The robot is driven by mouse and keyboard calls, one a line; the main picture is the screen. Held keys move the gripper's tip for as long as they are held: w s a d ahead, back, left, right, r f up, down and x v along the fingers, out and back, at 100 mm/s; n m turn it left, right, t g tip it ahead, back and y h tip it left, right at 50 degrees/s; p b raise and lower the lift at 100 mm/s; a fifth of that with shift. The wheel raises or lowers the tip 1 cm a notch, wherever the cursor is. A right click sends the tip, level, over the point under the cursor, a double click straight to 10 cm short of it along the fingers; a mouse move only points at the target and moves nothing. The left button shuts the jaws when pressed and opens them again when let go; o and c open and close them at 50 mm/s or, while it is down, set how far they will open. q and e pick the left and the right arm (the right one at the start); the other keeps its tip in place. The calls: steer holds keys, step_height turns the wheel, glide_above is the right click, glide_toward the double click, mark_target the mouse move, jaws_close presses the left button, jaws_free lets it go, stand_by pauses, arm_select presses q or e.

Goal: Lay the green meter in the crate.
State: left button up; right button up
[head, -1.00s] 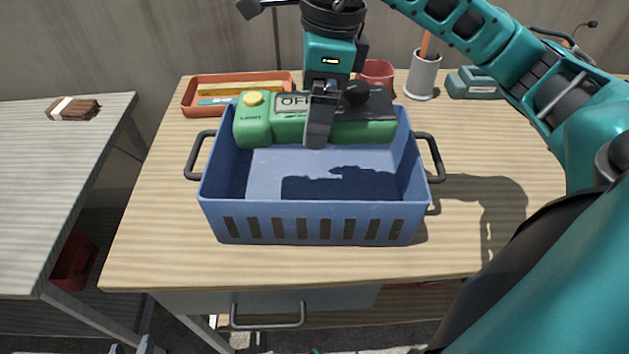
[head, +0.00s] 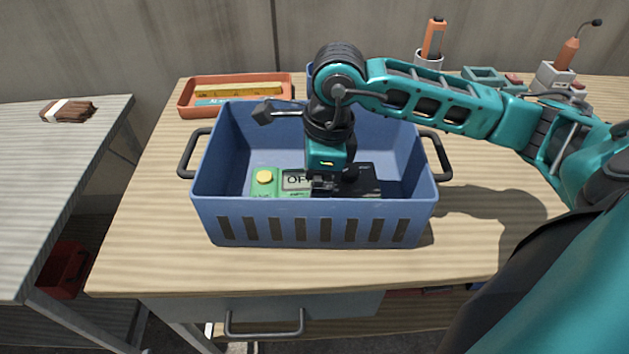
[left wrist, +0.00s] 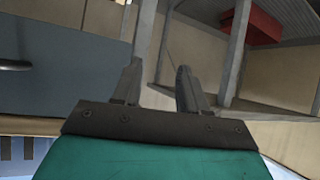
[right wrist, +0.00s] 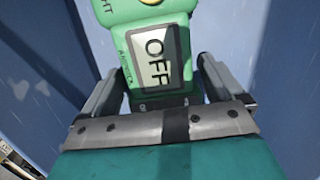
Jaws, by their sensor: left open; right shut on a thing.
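The green meter (head: 265,184) is inside the blue crate (head: 313,207), low down near the front wall, with its display reading OFF. My right gripper (head: 322,184) reaches down into the crate and is shut on the meter's middle. The right wrist view shows the meter (right wrist: 150,50) between the two fingers (right wrist: 160,95). The front wall hides the meter's lower side, so I cannot tell whether it touches the crate floor. My left gripper (left wrist: 158,85) is open and empty, in front of the workbench and away from the crate; it is not clear in the head view.
An orange tray (head: 187,98) with a yellow item stands behind the crate's left. A cup holding an orange-handled tool (head: 434,38) and a teal item (head: 485,76) stand at the back right. A brown brush (head: 68,110) lies on the left table. The bench front left is clear.

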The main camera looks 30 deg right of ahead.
steer(key=o, duration=1)
steer(key=shift+o, duration=0.2)
steer(key=shift+r, duration=0.15)
step_height(320, 180, up, 12)
steer(key=s+d+p, duration=0.1)
steer(key=p, duration=0.1)
steer(key=shift+d, duration=0.25)
